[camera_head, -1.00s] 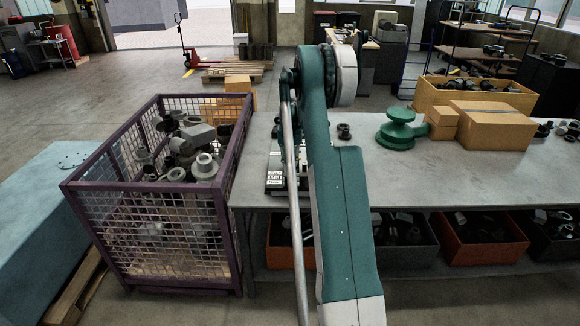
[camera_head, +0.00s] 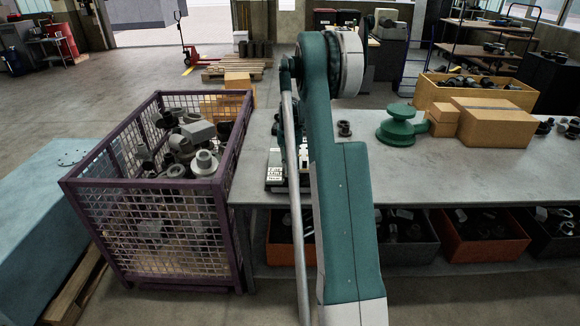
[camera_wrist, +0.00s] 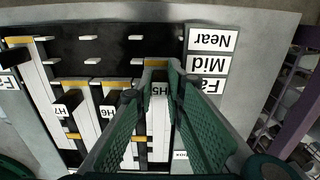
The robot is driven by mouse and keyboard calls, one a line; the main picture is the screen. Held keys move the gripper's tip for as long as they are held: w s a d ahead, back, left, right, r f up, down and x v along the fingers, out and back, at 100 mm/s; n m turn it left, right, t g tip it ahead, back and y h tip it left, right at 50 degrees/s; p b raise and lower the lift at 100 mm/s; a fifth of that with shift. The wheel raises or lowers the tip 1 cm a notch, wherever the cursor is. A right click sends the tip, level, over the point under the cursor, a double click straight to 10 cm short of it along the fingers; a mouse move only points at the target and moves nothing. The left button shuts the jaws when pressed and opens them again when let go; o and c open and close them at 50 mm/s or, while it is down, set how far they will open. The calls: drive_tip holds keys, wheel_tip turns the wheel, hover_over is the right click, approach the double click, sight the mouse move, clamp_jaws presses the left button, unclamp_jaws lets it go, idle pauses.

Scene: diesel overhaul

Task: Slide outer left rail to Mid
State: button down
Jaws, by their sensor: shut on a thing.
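My gripper (camera_wrist: 154,85) has two green ribbed fingers, one on each side of the rail tagged H5 (camera_wrist: 159,91) in the wrist view. It is shut on that rail; the fingers hide part of it. The rail's orange end mark is about level with the Mid label (camera_wrist: 208,64). The upside-down Near label (camera_wrist: 212,38) and partly covered Far label (camera_wrist: 210,86) lie beyond and nearer. The rails tagged H7 (camera_wrist: 64,110) and H6 (camera_wrist: 107,111) have their orange marks about level with Far. In the head view my arm covers most of the rail board (camera_head: 274,170).
The board sits on a grey workbench (camera_head: 440,170). A purple mesh crate (camera_head: 150,190) of metal parts stands to its left. A green spool-shaped part (camera_head: 400,128) and cardboard boxes (camera_head: 490,122) are to the right.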

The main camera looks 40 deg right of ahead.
drive_tip(key=c, duration=2.4)
unclamp_jaws()
drive_tip(key=shift+o, duration=0.2)
wheel_tip(320, 180, up, 12)
